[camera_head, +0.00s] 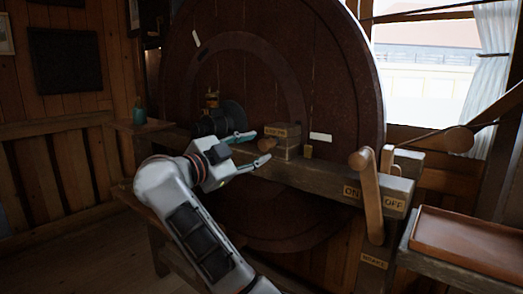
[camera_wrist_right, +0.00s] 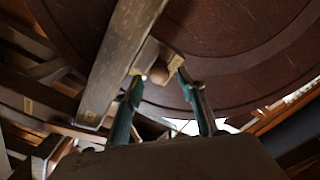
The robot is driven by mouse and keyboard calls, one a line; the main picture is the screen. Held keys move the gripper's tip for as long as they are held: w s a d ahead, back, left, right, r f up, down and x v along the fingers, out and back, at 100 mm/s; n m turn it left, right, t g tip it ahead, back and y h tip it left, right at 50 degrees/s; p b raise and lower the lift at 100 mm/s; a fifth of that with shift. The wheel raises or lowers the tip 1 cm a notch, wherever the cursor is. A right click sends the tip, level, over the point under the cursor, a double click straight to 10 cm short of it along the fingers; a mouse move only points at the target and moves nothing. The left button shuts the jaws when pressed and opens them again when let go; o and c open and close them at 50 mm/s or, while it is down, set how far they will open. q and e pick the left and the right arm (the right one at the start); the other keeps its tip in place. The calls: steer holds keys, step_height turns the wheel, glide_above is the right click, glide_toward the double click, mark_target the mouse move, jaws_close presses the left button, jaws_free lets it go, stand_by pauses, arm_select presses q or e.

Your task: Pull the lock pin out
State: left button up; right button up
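The lock pin shows as a round wooden knob (camera_head: 267,145) at the left side of a small wooden block (camera_head: 287,150) with a label on top, on the beam before the big wheel. My right gripper (camera_head: 258,147) reaches in from the lower left, its two teal fingers spread, one above and one below the knob. In the right wrist view the knob (camera_wrist_right: 157,75) lies between the open fingertips (camera_wrist_right: 158,72). I see no clear grip on it; contact is too small to tell. The pin's shaft is hidden in the block. My left gripper is not in view.
A big dark wheel (camera_head: 345,75) stands close behind the beam (camera_head: 325,180). A wooden lever (camera_head: 370,195) stands to the right, by ON and OFF labels. An empty brown tray (camera_head: 470,240) is at lower right. A teal bottle (camera_head: 138,115) stands at left.

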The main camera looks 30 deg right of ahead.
mark_target(261, 146)
steer(key=shift+w+d+f+b, duration=0.2)
steer(key=shift+w+d, duration=0.1)
steer(key=shift+d, duration=0.35)
steer(key=shift+w+d+f+b, duration=0.15)
steer(key=shift+w+d, duration=0.1)
steer(key=shift+d, duration=0.35)
steer(key=shift+w+d+r, duration=0.1)
steer(key=shift+w+d, duration=0.05)
steer(key=shift+d, duration=0.4)
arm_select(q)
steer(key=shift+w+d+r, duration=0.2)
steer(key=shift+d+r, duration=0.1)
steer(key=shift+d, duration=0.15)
arm_select(e)
steer(key=shift+d+r, duration=0.1)
steer(key=shift+r, duration=0.05)
